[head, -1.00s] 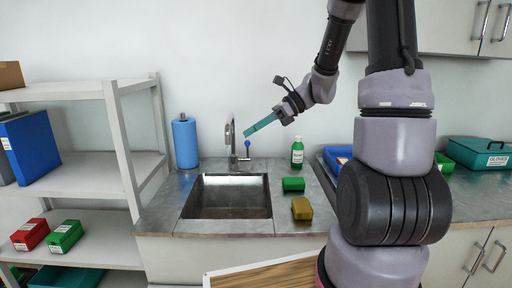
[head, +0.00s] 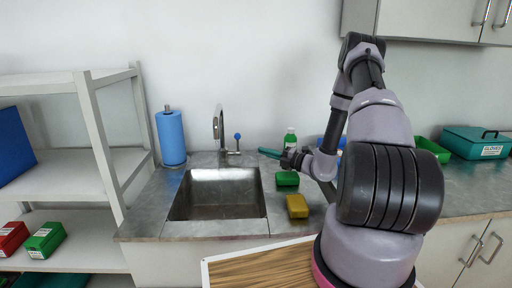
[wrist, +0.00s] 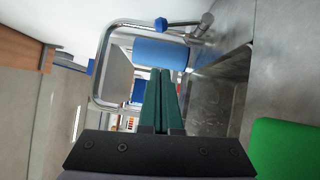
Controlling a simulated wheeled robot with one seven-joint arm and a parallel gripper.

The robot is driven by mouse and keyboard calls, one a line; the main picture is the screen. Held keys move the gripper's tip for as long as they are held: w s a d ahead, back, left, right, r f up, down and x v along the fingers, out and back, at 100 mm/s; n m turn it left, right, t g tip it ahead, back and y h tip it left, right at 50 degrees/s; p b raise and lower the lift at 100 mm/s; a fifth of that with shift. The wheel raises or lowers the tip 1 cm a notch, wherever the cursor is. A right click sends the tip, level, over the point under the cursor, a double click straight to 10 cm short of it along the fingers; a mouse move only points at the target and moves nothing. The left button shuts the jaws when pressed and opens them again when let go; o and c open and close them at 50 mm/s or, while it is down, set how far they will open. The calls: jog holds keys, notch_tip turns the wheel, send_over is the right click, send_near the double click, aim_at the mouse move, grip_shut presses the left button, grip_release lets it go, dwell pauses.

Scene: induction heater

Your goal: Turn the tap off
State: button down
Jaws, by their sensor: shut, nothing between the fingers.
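The tap (head: 218,128) is a grey curved spout behind the metal sink (head: 217,195), with a blue-knobbed lever (head: 238,137) on its right side. In the wrist view the tap (wrist: 103,62) appears sideways, with the blue knob (wrist: 161,24) above the fingertips. My gripper (head: 262,151) has teal fingers and is shut with nothing between them. It is right of the lever, pointing left toward it, with a gap between them in the head view. The gripper also shows in the wrist view (wrist: 161,72). I cannot see water from the spout.
A blue paper roll (head: 171,138) stands left of the tap. A green bottle (head: 290,139), a green sponge (head: 287,178) and a yellow sponge (head: 297,206) are on the counter right of the sink, close to my arm. A white shelf (head: 85,165) stands at left.

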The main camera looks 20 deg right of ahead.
aim_at(238, 145)
jog(key=w+d+x, duration=0.2)
jog(key=x, duration=1)
jog(key=shift+r, duration=0.2)
jog(key=shift+w+d+r, duration=0.2)
jog(key=shift+w+r, duration=0.25)
jog(key=shift+w, duration=0.3)
jog(key=shift+w+d+r, duration=0.2)
jog(key=shift+w+r, duration=0.25)
jog(key=shift+w, duration=0.25)
